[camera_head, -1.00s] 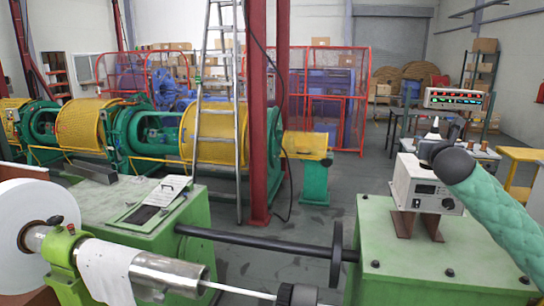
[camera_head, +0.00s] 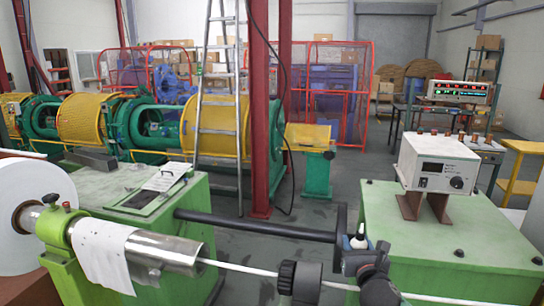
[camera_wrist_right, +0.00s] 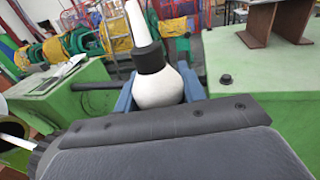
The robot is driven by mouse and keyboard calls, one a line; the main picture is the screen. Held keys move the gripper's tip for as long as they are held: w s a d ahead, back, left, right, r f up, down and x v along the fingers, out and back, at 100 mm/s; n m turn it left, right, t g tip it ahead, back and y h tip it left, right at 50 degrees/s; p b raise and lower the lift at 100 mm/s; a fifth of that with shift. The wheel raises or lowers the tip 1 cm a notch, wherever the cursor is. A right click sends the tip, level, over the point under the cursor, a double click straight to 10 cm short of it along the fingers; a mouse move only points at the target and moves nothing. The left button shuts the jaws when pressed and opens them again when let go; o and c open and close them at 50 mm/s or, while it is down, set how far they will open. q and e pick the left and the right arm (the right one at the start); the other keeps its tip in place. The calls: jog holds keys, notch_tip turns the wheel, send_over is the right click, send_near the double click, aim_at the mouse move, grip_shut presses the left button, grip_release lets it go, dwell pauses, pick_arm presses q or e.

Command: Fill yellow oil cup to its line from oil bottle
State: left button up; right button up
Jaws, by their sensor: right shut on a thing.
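My right gripper (camera_head: 359,250) is shut on the oil bottle (camera_head: 359,240), low and just right of the middle in the head view. In the right wrist view the bottle (camera_wrist_right: 157,88) has a white rounded body, a black collar and a white tapered nozzle pointing up, tilted slightly. Blue gripper fingers (camera_wrist_right: 157,92) stand on both sides of its body; its lower part is hidden behind my wrist. I cannot make out a yellow oil cup for certain in either view. My left gripper is not in view.
A white control box (camera_head: 437,165) stands on a green cabinet (camera_head: 450,225) at the right. A black bar (camera_head: 255,227) and a thin white rod (camera_head: 250,268) run near my right gripper. A silver roller (camera_head: 165,250) is at lower left. Grey floor lies behind.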

pick_arm(q)
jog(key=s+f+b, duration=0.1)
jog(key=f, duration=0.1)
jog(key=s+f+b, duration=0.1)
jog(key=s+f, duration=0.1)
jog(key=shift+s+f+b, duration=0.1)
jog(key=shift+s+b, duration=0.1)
jog(key=shift+b, duration=0.15)
pick_arm(e)
jog(key=s+a+f, duration=0.1)
jog(key=s+f, duration=0.1)
jog(key=f, duration=0.4)
jog(key=s+a+f, duration=0.1)
jog(key=s+f, duration=0.1)
jog(key=f, duration=0.5)
jog(key=shift+s+a+f, duration=0.15)
jog(key=shift+s+f, duration=0.15)
